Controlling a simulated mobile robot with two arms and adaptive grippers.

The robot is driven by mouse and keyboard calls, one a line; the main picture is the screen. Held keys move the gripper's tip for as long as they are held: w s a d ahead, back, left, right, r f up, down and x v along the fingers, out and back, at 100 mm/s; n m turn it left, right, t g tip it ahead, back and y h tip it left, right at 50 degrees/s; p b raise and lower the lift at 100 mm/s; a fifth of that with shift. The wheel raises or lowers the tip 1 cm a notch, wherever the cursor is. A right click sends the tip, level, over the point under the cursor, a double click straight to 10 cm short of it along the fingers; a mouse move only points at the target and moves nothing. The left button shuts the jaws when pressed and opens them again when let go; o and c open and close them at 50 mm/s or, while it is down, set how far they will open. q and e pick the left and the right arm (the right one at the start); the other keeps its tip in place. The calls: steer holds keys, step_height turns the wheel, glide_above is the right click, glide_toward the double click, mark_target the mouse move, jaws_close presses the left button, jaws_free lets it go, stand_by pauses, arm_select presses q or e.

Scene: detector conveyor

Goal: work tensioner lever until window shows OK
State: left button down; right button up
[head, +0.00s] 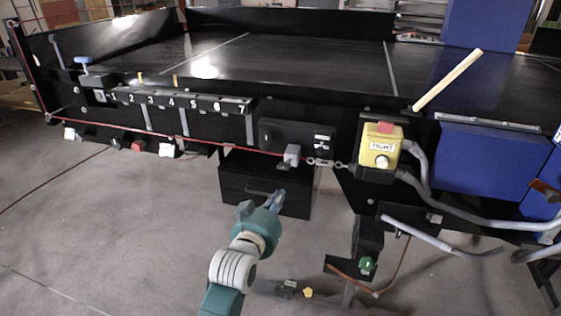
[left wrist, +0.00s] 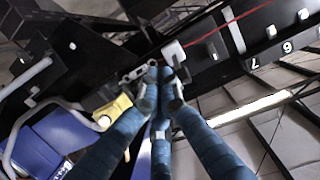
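A yellow box (head: 385,163) with a label that seems to read TIGHT, a red top and a white knob (head: 382,161) is on the conveyor's front. A pale wooden handle (head: 447,80) slants up and right above it; I cannot tell whether it is the tensioner lever. The yellow box also shows in the left wrist view (left wrist: 112,110). My left gripper (head: 279,196) is below a grey block (head: 292,153) on the red cord, apart from the yellow box and wooden handle. In the left wrist view its blue fingers (left wrist: 158,88) come together, with nothing seen between them. No OK is readable.
A red cord (head: 180,139) runs along the conveyor front to a chain link (head: 325,163). A black drawer box (head: 262,183) hangs behind my gripper. Grey hoses (head: 470,211) and a blue panel (head: 487,165) are at right. The front floor is mostly free.

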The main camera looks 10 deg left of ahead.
arm_select(q)
step_height(320, 180, up, 10)
steer(key=a+t, duration=0.1)
steer(key=shift+s+a+r+n+t+y, duration=0.25)
steer(key=shift+s+n+t+y, duration=0.05)
steer(key=shift+s+t, duration=0.15)
steer(key=p, duration=0.3)
glide_above(280, 169)
steer(key=shift+w, duration=0.4)
step_height(280, 169, down, 3)
steer(key=shift+s, duration=0.15)
steer(key=shift+s+f+p, duration=0.3)
steer(key=shift+f+p, duration=0.05)
steer(key=shift+f, duration=0.1)
steer(key=shift+f, duration=0.1)
